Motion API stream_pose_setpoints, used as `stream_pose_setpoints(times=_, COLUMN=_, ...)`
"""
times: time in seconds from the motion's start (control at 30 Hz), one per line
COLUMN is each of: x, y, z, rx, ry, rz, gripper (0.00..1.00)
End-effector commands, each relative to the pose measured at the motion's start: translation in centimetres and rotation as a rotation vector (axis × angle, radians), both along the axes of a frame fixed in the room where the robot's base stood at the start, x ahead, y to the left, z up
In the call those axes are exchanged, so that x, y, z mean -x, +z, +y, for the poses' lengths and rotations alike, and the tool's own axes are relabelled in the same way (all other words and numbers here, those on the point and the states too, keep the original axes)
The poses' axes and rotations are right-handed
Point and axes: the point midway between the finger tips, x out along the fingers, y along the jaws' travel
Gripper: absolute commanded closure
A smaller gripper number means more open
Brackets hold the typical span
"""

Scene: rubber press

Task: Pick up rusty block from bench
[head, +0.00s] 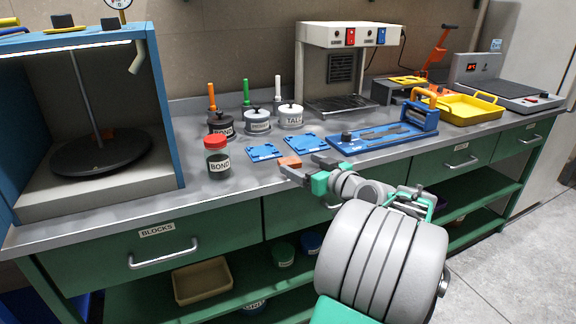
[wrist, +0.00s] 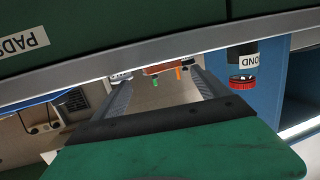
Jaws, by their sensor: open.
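The rusty block (head: 289,162) is a small reddish-brown piece near the front edge of the grey bench (head: 240,187). In the wrist view the rusty block (wrist: 158,69) shows between the far ends of the two fingers, partly cut off by the bench edge. My gripper (head: 300,164) is open, with its dark fingers reaching over the bench's front edge close to the block. In the wrist view my gripper (wrist: 160,77) has a wide empty gap between its fingers. I cannot tell whether either finger touches the block.
A red-lidded BOND jar (head: 218,160) stands left of the block. Blue plates (head: 265,152) lie behind it, with several labelled pots farther back. A blue tool base (head: 375,138) lies to the right. Green drawers (head: 155,250) sit below the bench edge.

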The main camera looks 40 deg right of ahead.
Motion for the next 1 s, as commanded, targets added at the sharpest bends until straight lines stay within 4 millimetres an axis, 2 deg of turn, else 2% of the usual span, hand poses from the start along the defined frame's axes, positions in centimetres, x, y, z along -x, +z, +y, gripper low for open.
stream_pose_setpoints(times=0.2, x=-3.8, y=-0.9, z=-0.1, rx=0.000, ry=0.003, rz=0.001, gripper=0.15)
stream_pose_setpoints(times=0.47, x=-4.3, y=-1.0, z=-0.4, rx=-0.002, ry=-0.003, rz=0.001, gripper=0.15)
stream_pose_setpoints(times=1.0, x=-4.2, y=-1.0, z=-0.4, rx=-0.002, ry=-0.003, rz=0.002, gripper=0.57)
